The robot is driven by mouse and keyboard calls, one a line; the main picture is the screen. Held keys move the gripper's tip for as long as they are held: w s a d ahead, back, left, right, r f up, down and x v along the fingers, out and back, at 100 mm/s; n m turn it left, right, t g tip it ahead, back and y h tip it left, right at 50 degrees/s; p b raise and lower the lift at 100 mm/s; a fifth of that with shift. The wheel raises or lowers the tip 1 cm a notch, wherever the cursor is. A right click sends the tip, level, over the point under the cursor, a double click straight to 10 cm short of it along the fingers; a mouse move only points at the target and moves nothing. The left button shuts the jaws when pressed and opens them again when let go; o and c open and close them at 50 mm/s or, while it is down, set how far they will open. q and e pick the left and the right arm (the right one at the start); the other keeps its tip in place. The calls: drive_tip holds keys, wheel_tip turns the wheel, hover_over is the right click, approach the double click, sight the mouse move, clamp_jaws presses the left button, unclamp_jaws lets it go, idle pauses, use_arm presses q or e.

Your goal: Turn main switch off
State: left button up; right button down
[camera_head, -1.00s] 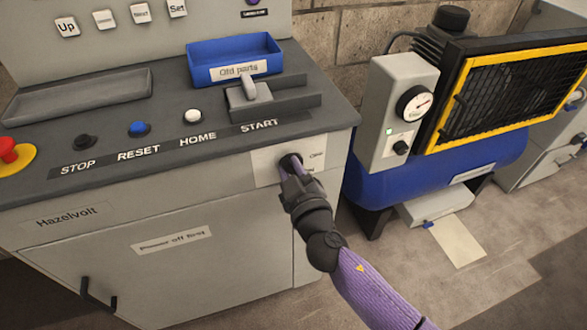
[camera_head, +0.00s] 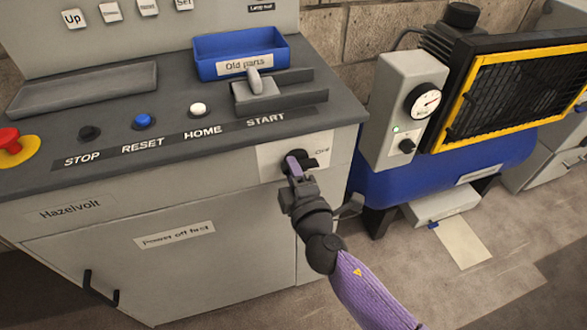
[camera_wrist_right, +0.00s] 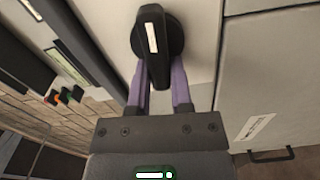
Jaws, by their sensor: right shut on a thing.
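The main switch is a black rotary knob (camera_head: 308,161) on a pale plate (camera_head: 322,146) at the upper right of the grey cabinet's front. My right gripper (camera_head: 295,166) reaches it from below and is shut on its handle. In the right wrist view the knob (camera_wrist_right: 151,38) shows a white line on its handle, and the purple fingers of the gripper (camera_wrist_right: 160,85) lie on both sides of the handle. A label beside the knob is partly readable in the head view; the rest is hidden or too small. My left gripper is not in view.
A blue compressor (camera_head: 440,180) with a gauge box stands close on the right. A sheet lies on the floor.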

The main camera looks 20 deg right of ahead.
drive_tip(key=shift+f+n, duration=0.1)
drive_tip(key=shift+n, duration=0.4)
idle(0.3)
drive_tip(key=c, duration=0.5)
unclamp_jaws()
drive_tip(key=s+b, duration=0.1)
drive_tip(key=s, duration=0.9)
drive_tip(key=shift+d, duration=0.15)
